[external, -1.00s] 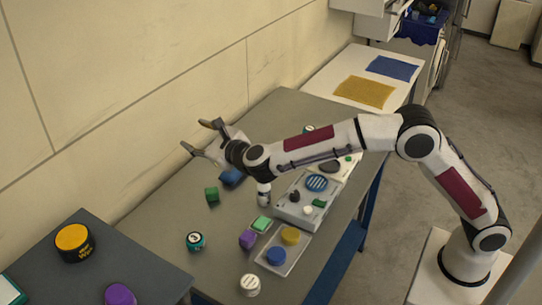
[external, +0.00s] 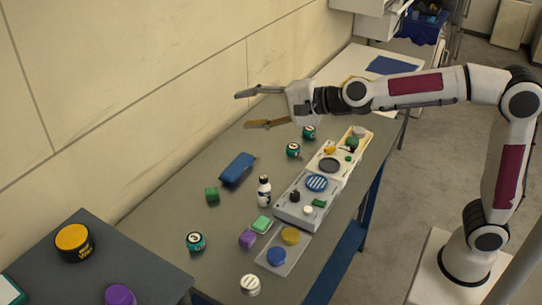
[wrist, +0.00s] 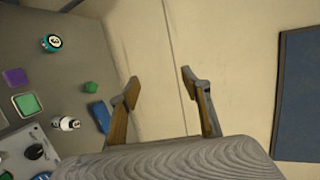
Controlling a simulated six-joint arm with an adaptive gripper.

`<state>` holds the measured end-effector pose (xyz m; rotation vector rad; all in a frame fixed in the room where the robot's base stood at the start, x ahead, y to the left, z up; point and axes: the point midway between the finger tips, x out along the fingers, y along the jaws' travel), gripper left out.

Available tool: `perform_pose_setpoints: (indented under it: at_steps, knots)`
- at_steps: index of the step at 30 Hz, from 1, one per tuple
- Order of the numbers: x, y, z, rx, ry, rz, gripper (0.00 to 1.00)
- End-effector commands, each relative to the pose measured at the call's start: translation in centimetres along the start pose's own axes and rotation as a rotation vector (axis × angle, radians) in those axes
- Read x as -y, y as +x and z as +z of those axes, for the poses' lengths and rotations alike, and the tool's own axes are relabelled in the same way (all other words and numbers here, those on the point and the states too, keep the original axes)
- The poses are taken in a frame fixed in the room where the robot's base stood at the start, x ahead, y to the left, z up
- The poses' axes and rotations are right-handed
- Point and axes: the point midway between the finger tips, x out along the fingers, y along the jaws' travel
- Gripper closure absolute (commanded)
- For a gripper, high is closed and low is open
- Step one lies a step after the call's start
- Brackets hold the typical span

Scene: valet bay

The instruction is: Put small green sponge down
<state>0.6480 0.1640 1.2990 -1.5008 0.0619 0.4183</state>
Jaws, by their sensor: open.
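A small green block (external: 212,194) stands alone on the grey table, left of the blue case; it also shows in the wrist view (wrist: 90,87). A lighter green, flat piece (external: 261,225) lies beside a purple block, on a pale-rimmed base in the wrist view (wrist: 27,103). I cannot tell which of the two is the sponge. My gripper (external: 244,110) is open and empty, raised above the far part of the table near the wall. In the wrist view its fingers (wrist: 160,78) are wide apart with only wall between them.
A blue case (external: 238,169) and a white bottle (external: 264,190) stand mid-table. A grey caddy (external: 292,211) and a tray with yellow and blue discs (external: 297,252) line the right side. Teal-and-black jars (external: 196,241) stand around. The wall (external: 120,80) borders the left.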

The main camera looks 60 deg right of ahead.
Motion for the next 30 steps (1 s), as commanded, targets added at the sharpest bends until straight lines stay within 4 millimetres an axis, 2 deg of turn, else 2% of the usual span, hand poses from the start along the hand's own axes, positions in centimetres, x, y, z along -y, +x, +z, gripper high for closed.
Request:
perform_pose_setpoints:
  at_steps: [1, 8, 14, 23, 30]
  knots:
    - [-0.3, -1.4, -0.2, 0.012, -0.056, 0.016, 0.53]
    - [-3.6, -7.1, -0.6, 0.073, -0.323, 0.114, 0.53]
    - [-7.5, -12.3, -1.4, 0.127, -0.554, 0.21, 0.53]
    - [-14.5, -20.2, -3.4, 0.209, -0.882, 0.374, 0.53]
    - [-20.9, -26.8, -5.4, 0.286, -1.121, 0.527, 0.53]
